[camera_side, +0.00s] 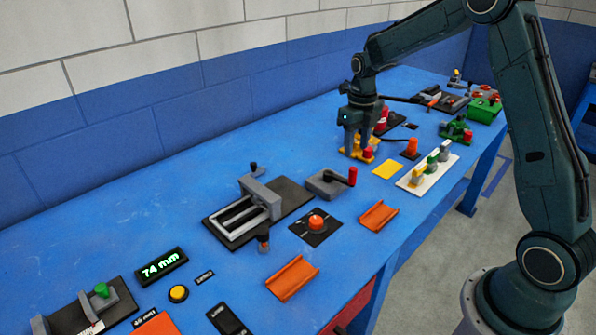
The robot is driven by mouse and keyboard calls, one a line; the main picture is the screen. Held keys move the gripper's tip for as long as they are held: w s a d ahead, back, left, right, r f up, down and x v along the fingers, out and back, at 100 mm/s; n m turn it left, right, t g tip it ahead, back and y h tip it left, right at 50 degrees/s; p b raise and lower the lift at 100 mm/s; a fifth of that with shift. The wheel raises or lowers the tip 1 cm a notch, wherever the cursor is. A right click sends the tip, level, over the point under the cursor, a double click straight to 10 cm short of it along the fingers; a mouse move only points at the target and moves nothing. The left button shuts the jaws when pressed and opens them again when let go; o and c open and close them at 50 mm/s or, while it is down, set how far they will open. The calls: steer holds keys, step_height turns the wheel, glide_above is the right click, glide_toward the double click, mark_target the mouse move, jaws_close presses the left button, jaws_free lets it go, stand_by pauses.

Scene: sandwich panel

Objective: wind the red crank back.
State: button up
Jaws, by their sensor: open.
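A crank with an upright red handle (352,176) and a dark arm sits on a grey block (325,184) near the middle of the blue table. My gripper (361,143) points down farther back on the table, behind the crank and apart from it. The gripper is open. It is over or beside a yellow fixture (350,154) with a red knob (368,153); I cannot tell whether it touches the fixture. The gripper hides part of that fixture.
A grey clamp frame on a black plate (289,198) stands left of the crank. An orange button (316,221) and orange channels (379,216) lie in front. A white board (427,171) with several coloured levers is to the right. A display (161,267) reads 74 mm.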

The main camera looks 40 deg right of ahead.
steer(key=shift+r, duration=2.65)
steer(key=shift+d, duration=0.2)
jaws_close()
steer(key=s+d+f+n+y, duration=0.2)
steer(key=d+n, duration=0.8)
steer(key=n, duration=0.8)
steer(key=shift+d+f+t+y, duration=0.35)
steer(key=shift+f+y, duration=0.45)
steer(key=shift+y, duration=0.4)
